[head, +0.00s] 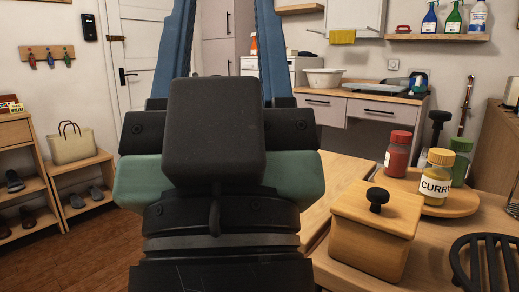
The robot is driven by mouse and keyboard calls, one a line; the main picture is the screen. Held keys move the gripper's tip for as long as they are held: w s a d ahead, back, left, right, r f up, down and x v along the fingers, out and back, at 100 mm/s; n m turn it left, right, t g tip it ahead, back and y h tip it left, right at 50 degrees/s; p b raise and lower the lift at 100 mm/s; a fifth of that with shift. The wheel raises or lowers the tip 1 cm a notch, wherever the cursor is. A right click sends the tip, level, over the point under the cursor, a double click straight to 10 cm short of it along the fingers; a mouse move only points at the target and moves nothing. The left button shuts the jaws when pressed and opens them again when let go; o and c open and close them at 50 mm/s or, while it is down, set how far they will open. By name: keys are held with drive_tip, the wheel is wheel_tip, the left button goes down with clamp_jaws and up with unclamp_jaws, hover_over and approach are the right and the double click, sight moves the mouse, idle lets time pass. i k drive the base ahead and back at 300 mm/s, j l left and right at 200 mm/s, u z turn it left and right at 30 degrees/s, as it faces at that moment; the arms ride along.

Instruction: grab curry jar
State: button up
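The curry jar (437,183) has a yellow lid and a white label reading "CURR", with the rest of the word out of sight. It stands upright on a round wooden board (462,204) at the right. A red-lidded jar (397,156) stands to its left and a green-lidded jar (460,163) behind it to the right. My gripper (224,40) is in the middle left, well left of the jars. Its two blue fingers are wide apart with nothing seen between them. The fingertips run out of the top of the picture.
A wooden box (372,246) with a black knob stands in front of the board. A black trivet (490,268) lies at the lower right. A dark mill (438,126) stands behind the jars. The wooden counter (342,188) has bare room left of the red-lidded jar.

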sight(436, 176)
drive_tip(key=i+j+u, duration=0.1)
drive_tip(key=u, duration=0.35)
drive_tip(key=i+j+u, duration=0.1)
drive_tip(key=u, duration=0.4)
drive_tip(key=i+u, duration=0.15)
drive_tip(key=u, duration=0.3)
drive_tip(key=i+z, duration=0.25)
drive_tip(key=i, duration=0.3)
drive_tip(key=i+j+z, duration=0.1)
drive_tip(key=i+z, duration=0.2)
drive_tip(key=i, duration=0.2)
drive_tip(key=i+j+z, duration=0.25)
drive_tip(key=i, duration=0.3)
drive_tip(key=i+l+z, duration=0.2)
drive_tip(key=i+z, duration=0.15)
drive_tip(key=i, duration=0.3)
drive_tip(key=i+z, duration=0.4)
drive_tip(key=i, duration=0.25)
drive_tip(key=i+j+z, duration=0.1)
drive_tip(key=i+z, duration=0.25)
drive_tip(key=i, duration=0.3)
drive_tip(key=i+z, duration=0.2)
drive_tip(key=i, duration=0.3)
drive_tip(key=i+j+z, duration=0.2)
drive_tip(key=i, duration=0.25)
drive_tip(key=i+j+z, duration=0.15)
drive_tip(key=i, duration=0.35)
drive_tip(key=z, duration=3.85)
drive_tip(key=i+j, duration=0.05)
